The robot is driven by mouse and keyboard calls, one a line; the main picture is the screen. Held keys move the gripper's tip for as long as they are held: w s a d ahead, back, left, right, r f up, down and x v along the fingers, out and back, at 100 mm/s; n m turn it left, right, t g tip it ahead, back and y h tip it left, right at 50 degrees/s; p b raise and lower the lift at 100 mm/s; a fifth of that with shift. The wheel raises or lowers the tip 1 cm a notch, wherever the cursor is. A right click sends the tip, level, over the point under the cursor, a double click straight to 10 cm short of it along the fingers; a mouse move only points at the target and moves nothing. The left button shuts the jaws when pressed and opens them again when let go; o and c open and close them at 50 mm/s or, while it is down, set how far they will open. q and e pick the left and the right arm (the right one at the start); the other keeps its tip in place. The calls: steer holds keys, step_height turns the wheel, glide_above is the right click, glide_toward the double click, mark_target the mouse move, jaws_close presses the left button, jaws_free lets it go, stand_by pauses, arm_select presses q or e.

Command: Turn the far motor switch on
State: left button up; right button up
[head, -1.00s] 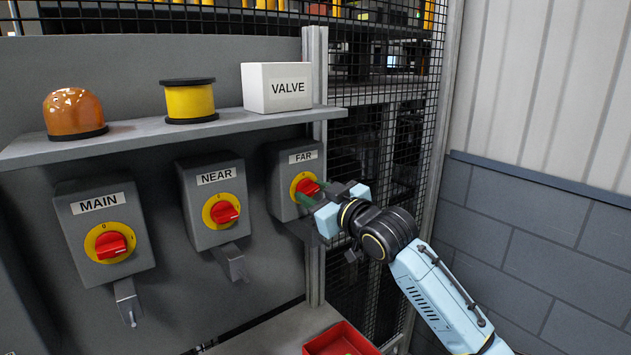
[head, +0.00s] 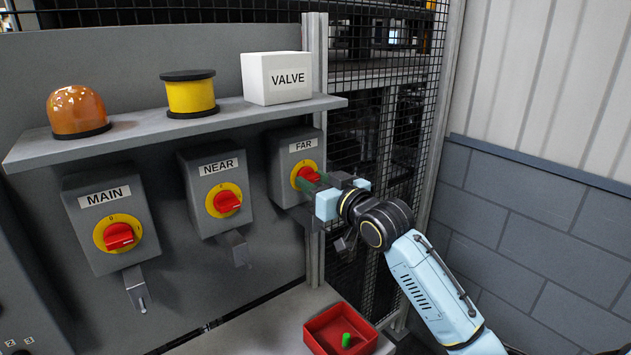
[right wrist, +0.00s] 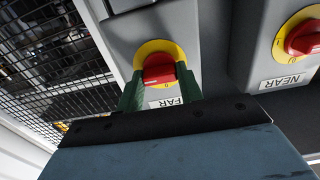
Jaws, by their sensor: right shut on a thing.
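The far switch is a grey box labelled FAR with a red knob (head: 307,176) on a yellow dial, to the right of the other two boxes in the head view. My right gripper (head: 312,183) is at this knob, its green fingers on either side of it. In the right wrist view, the red far knob (right wrist: 160,69) sits between the two green fingertips (right wrist: 158,78), and the gripper is shut on it. The dial's marks are partly hidden by the fingers. My left gripper is not in view.
The NEAR switch (head: 227,201) and MAIN switch (head: 118,236) are to the left. A shelf (head: 225,115) above carries an orange lamp (head: 76,110), a yellow spool (head: 190,94) and a white VALVE box (head: 277,78). A red tray (head: 317,322) with a green piece (head: 346,340) is below.

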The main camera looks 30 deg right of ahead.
steer(key=o, duration=1)
steer(key=shift+w, duration=0.1)
steer(key=shift+s+d+b, duration=0.2)
steer(key=shift+s+b, duration=0.2)
steer(key=shift+s, duration=1.85)
steer(key=shift+s+d+b, duration=0.15)
steer(key=shift+s+b, duration=0.25)
steer(key=shift+s, duration=1.85)
steer(key=shift+s+d+b, duration=0.2)
steer(key=shift+s+b, duration=0.2)
steer(key=shift+s, duration=1.85)
